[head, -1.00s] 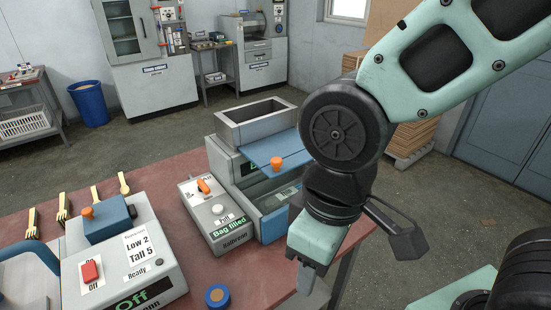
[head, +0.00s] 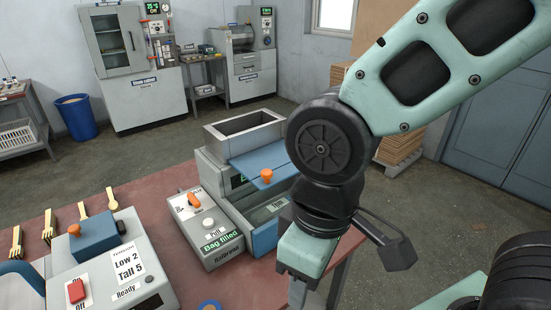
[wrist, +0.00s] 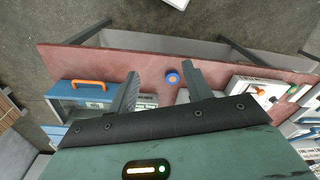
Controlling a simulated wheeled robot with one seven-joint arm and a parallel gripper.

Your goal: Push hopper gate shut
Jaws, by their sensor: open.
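The hopper (head: 214,138) is an open grey box on top of a grey and blue station. The hopper gate (head: 246,166) is a flat blue plate with an orange knob (head: 266,175), sticking out below the hopper's front. Its right end lies behind my arm. My gripper (head: 297,292) hangs in front and to the right of the station, pointing down, apart from the gate. In the wrist view my gripper (wrist: 160,80) has its fingers spread, with nothing held between them.
A control box (head: 207,235) reading "Bag filled" stands left of the station. A press with a blue top (head: 95,235) is further left on the red table (head: 155,198).

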